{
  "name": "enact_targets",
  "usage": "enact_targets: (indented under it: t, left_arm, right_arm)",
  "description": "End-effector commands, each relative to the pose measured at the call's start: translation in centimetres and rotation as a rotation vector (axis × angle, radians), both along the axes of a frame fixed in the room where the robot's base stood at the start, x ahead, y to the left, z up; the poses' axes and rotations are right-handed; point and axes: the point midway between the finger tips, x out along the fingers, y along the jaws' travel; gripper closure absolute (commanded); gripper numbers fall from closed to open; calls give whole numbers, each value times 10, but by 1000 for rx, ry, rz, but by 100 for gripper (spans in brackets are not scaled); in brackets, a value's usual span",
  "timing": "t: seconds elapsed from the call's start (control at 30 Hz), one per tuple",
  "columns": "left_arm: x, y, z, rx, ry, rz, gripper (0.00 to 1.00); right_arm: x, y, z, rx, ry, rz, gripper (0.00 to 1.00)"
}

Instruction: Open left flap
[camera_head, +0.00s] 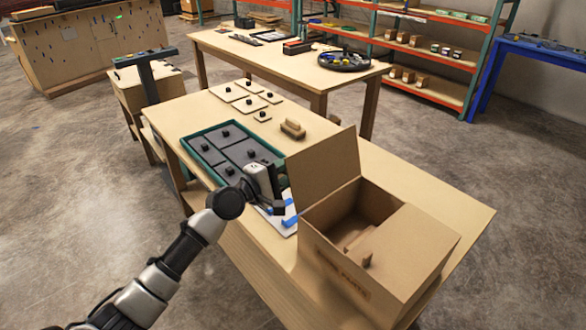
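A cardboard box (335,268) stands at the right part of the near wooden table. Its left flap (322,168) stands up steeply along the left edge of the opening. Its right flap (412,248) lies flat over the right half of the box. The inside shows through the open left half, with a small piece of cardboard or wood (366,244) in the opening. My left gripper (279,206) is just left of the raised flap, above the table, and appears apart from it. Its fingers are too small and dark to tell open from shut. My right gripper is out of view.
A green tray (189,146) with grey, black-knobbed plates lies left of my gripper. A white sheet with blue strips (290,216) lies beside the box. Knobbed wooden plates (250,104) and a wooden block (292,129) sit behind. The table's far right corner is clear.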

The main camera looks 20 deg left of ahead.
Motion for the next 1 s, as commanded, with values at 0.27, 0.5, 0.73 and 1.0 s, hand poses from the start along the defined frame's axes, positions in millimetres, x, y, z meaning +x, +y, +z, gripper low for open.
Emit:
enact_targets:
  t: [0.27,0.5,0.73,1.0]
  left_arm:
    - [-50,29,-3,3,3,-1,66]
    - [-71,42,-2,1,2,-1,66]
    - [-73,43,0,0,1,-1,66]
    - [-73,43,0,0,1,0,66]
  right_arm:
    - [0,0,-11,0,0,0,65]
    - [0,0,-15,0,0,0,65]
    - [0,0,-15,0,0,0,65]
    - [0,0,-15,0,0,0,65]
